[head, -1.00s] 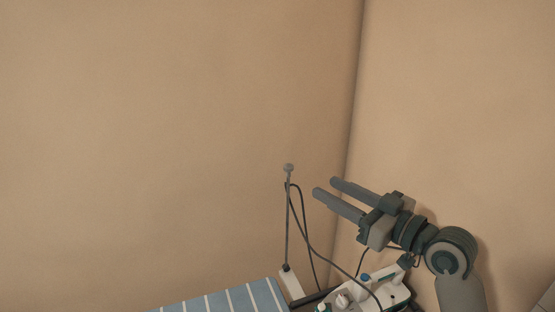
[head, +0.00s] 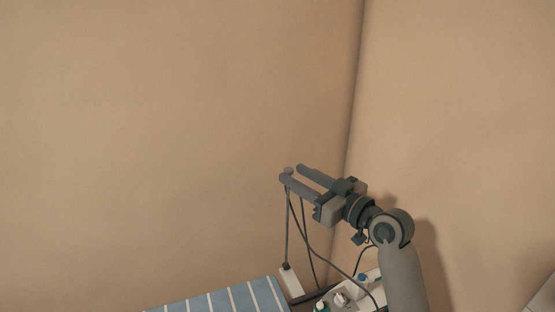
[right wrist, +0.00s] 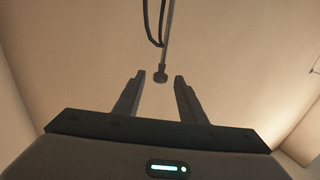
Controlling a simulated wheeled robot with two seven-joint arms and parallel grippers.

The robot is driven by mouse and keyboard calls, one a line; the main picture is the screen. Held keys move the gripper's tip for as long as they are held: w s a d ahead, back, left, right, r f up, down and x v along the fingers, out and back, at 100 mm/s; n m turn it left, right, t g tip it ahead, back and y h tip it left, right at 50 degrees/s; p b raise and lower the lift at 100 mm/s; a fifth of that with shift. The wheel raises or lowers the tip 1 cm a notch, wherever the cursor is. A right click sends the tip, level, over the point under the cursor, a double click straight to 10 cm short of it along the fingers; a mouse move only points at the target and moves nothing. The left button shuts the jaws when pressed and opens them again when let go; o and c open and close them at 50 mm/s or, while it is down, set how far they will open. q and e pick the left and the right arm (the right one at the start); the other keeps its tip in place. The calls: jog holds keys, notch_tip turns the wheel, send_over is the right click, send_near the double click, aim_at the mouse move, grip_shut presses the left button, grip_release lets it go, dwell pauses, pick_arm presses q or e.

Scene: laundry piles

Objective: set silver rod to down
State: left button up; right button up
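The silver rod (head: 287,235) stands upright at the end of a striped board in the head view, with a small knob (head: 288,170) at its top. A dark cord hangs from near its top. My right gripper (head: 291,173) is open, with its fingertips at the height of the knob. In the right wrist view, the rod (right wrist: 168,40) and its knob (right wrist: 160,77) show between the two fingertips (right wrist: 158,77), with a gap on each side. No touch shows. My left gripper is not in view.
The blue-striped ironing board (head: 222,302) is at the bottom. A white iron (head: 368,284) and small bottles (head: 321,307) stand right of the rod's white base (head: 291,284), below my right arm. Bare walls meet in a corner behind. The air left of the rod is clear.

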aim_at(285, 170)
jog(key=p+x, duration=0.2)
jog(key=x, duration=0.5)
jog(key=shift+a, duration=0.2)
jog(key=shift+w, duration=0.15)
jog(key=shift+c, duration=0.6)
jog(key=shift+f, duration=0.1)
grip_shut()
